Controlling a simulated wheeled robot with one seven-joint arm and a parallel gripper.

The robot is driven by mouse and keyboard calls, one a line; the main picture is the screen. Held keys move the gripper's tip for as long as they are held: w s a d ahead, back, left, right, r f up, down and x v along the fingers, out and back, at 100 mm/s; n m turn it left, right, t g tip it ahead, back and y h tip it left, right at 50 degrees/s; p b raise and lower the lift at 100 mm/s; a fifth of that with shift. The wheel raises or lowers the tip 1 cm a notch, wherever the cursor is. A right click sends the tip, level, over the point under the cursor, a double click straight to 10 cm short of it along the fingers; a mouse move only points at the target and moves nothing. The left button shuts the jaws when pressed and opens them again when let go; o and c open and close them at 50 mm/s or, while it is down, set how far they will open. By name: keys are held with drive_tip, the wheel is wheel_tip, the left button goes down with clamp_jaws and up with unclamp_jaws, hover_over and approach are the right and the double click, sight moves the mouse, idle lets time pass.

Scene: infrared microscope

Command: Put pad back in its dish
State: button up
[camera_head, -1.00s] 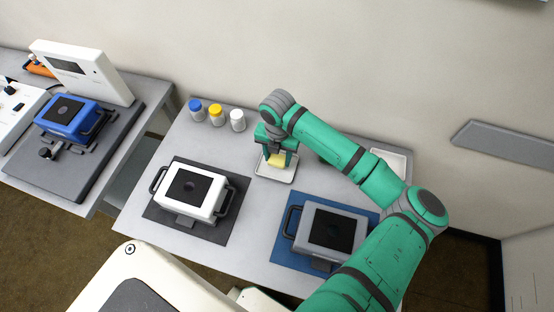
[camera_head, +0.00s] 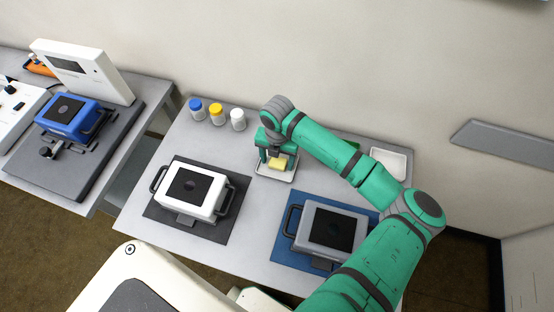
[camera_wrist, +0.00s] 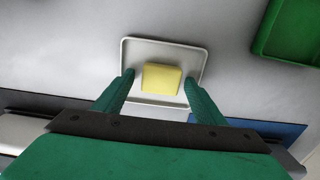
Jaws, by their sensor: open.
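The yellow pad (camera_head: 277,163) lies in the shallow white dish (camera_head: 264,172) on the grey table. In the wrist view the pad (camera_wrist: 161,78) sits inside the dish's rim (camera_wrist: 165,41), near its middle. My gripper (camera_head: 273,160) is just over the dish. In the wrist view its two green fingers (camera_wrist: 158,84) stand apart on either side of the pad, with a gap on each side. The gripper is open and holds nothing.
A white device (camera_head: 192,188) on a dark mat and a grey device (camera_head: 327,229) on a blue mat stand nearer. Jars (camera_head: 217,115) stand at the back left. A white tray (camera_head: 390,161) and a green tray (camera_wrist: 290,30) are to the right.

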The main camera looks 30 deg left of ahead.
sight(277, 162)
wheel_tip(277, 162, up, 12)
idle(0.5)
idle(0.5)
